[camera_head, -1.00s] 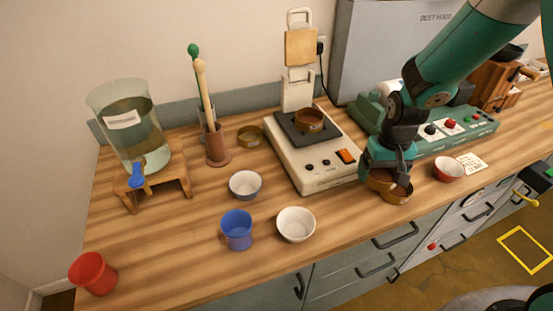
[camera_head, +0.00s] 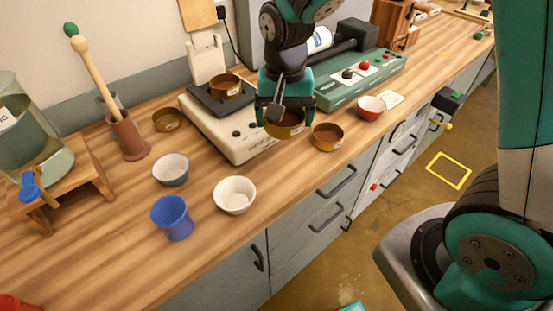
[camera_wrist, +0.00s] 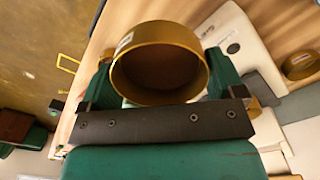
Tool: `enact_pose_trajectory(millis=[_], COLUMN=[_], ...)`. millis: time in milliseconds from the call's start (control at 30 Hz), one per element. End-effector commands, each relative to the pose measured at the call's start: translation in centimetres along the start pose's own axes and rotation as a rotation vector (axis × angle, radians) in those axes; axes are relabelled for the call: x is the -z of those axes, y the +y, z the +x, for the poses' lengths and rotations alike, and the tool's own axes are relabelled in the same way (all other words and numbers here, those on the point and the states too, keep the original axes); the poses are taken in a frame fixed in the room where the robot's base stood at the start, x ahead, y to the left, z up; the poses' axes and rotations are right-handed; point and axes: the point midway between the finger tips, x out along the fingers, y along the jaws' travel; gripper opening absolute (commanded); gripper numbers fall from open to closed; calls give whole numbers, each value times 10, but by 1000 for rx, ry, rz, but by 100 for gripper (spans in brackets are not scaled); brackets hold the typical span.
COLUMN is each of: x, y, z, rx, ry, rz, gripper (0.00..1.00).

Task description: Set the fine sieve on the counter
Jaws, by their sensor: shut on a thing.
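My gripper (camera_head: 285,108) is shut on a brass ring sieve (camera_head: 285,130) with a brownish inside. In the wrist view the held sieve (camera_wrist: 160,88) sits between the two fingers, with a pale label too small to read. It appears to be held just above the wooden counter (camera_head: 110,240), near the front right of the white hotplate; any gap beneath it is hard to judge. A similar brass sieve (camera_head: 327,140) stands on the counter just right of it. Another brass ring (camera_head: 168,121) lies on the counter at the back left. I cannot tell which one is fine.
The white hotplate (camera_head: 250,146) carries a brass ring (camera_head: 226,87). A red bowl (camera_head: 371,108) stands right of the sieves. A white bowl (camera_head: 234,196), a grey-white bowl (camera_head: 171,170) and a blue cup (camera_head: 172,220) stand to the left. The front-left counter is clear.

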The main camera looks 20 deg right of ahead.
Motion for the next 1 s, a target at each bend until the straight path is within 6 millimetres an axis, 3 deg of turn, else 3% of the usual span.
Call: enact_pose_trajectory(millis=[100,300,733,1000], x=[-1,-1,0,0], y=[0,0,-1,-1], z=[36,82,133,137], rx=[-5,-3,-1,1], ry=[-7,-4,-1,2], rz=[-1,-2,-2,-2], gripper=[63,63,63,63])
